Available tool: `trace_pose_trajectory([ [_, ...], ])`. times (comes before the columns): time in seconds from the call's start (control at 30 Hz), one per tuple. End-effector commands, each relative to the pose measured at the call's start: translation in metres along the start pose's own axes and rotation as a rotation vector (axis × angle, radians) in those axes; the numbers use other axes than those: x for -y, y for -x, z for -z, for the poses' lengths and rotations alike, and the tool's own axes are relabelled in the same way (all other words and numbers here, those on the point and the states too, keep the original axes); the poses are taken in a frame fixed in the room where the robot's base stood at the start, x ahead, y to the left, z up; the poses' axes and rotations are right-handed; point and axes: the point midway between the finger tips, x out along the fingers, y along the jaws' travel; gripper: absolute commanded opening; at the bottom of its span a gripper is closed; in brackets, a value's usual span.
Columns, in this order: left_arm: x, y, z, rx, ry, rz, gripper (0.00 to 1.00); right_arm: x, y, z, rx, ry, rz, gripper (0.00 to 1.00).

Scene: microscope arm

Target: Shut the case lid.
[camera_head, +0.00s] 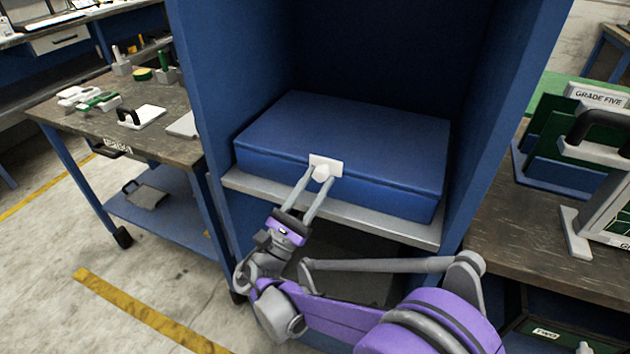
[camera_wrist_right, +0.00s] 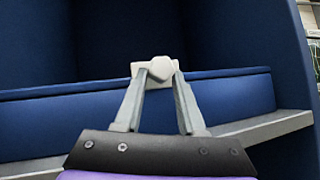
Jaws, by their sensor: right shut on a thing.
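A blue case (camera_head: 390,190) lies flat on a grey shelf inside a blue cabinet. Its lid (camera_head: 350,125) lies down on the body, with a thin seam along the front edge. A white latch plate with a knob (camera_head: 326,167) sits at the middle of the lid's front edge. My right gripper (camera_head: 318,176) is shut on the knob. In the right wrist view the fingertips (camera_wrist_right: 158,78) close around the white knob (camera_wrist_right: 160,67), with the case front (camera_wrist_right: 230,97) behind. My left gripper is not in view.
The grey shelf edge (camera_head: 380,222) runs under the case. Cabinet walls (camera_head: 207,90) stand close on both sides. A workbench (camera_head: 60,110) with small tools stands at left. Another bench (camera_head: 500,235) at right holds panels and a black-handled item (camera_head: 600,125).

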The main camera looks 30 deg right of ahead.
Motion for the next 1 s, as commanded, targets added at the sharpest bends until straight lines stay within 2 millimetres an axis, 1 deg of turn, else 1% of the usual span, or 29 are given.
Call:
trace_pose_trajectory([
  [0.03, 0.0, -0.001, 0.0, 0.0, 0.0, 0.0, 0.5, 0.003, 0.001, 0.004, -0.011, 0.002, 0.007, 0.0],
  [0.17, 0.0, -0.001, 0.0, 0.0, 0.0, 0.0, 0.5, 0.003, 0.001, 0.004, -0.01, 0.001, 0.008, 0.0],
  [0.2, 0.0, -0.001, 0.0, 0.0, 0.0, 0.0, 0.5, 0.003, 0.002, 0.004, -0.01, 0.001, 0.008, 0.43],
  [0.33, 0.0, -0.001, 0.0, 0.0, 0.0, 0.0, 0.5, 0.003, 0.001, 0.003, -0.008, 0.001, 0.007, 0.66],
  [0.6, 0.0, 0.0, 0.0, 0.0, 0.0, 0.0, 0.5, 0.002, 0.001, 0.002, -0.006, 0.0, 0.005, 0.67],
  [0.73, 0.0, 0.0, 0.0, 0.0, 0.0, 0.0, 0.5, 0.001, 0.008, 0.002, -0.007, -0.001, 0.004, 0.67],
  [0.87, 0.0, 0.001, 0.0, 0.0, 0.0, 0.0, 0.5, 0.001, 0.029, 0.001, -0.007, -0.003, 0.003, 0.67],
  [1.0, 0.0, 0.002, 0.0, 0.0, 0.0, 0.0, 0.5, 0.001, 0.059, 0.001, -0.008, -0.004, 0.003, 0.67],
])
